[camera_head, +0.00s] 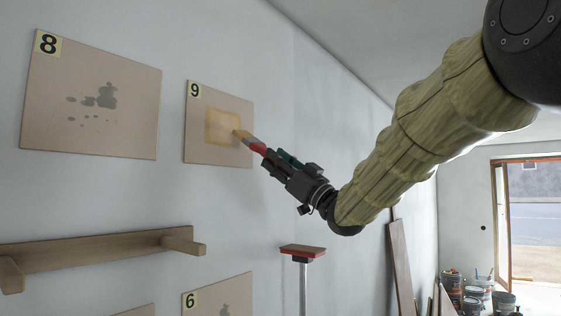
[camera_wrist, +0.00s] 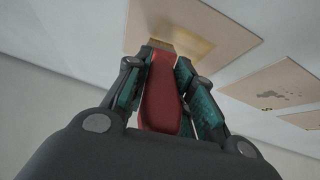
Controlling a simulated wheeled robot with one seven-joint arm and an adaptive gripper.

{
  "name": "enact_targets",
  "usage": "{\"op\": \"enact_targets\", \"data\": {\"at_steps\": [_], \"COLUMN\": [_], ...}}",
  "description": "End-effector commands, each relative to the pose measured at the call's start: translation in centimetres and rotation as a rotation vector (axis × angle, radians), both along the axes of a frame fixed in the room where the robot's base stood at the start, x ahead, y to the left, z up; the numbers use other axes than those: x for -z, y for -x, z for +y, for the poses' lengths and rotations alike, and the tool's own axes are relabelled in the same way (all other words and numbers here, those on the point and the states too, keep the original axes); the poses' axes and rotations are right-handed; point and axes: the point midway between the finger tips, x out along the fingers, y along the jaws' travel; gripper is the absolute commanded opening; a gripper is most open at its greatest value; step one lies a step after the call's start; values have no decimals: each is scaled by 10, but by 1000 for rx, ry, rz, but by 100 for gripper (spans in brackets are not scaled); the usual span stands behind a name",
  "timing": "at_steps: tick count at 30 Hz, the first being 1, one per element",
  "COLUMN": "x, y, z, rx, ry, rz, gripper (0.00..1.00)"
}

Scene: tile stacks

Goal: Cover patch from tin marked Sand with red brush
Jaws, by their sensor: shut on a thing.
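My gripper (camera_head: 277,161) is shut on the red handle of the red brush (camera_head: 257,146). In the wrist view the brush (camera_wrist: 161,95) lies between the teal finger pads, its bristles pointing away from my gripper. The bristle tip is at the right edge of a sand-yellow square patch (camera_head: 221,125) on the board marked 9 (camera_head: 195,148). Whether it touches the board I cannot tell. The yellowish patch also shows in the wrist view (camera_wrist: 194,44), partly behind the brush. The tin marked Sand cannot be made out.
Board 8 (camera_head: 50,110), with grey stains, hangs left of board 9. A board marked 6 (camera_head: 205,306) is below. A wooden rail (camera_head: 90,251) juts from the wall. A red-topped stand (camera_head: 303,251) is below my arm. Several tins (camera_head: 475,293) stand far right.

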Motion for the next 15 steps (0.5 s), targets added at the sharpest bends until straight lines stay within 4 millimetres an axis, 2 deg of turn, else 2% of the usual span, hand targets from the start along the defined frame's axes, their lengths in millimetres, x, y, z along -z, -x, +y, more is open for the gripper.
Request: {"op": "enact_targets", "data": {"at_steps": [3, 4, 7, 8, 15], "x": [0, 0, 0, 0, 0], "y": [0, 0, 0, 0, 0], "z": [0, 0, 0, 0, 0], "rx": [0, 0, 0, 0, 0], "ry": [0, 0, 0, 0, 0], "rz": [0, 0, 0, 0, 0], "gripper": [0, 21, 2, 0, 0]}}
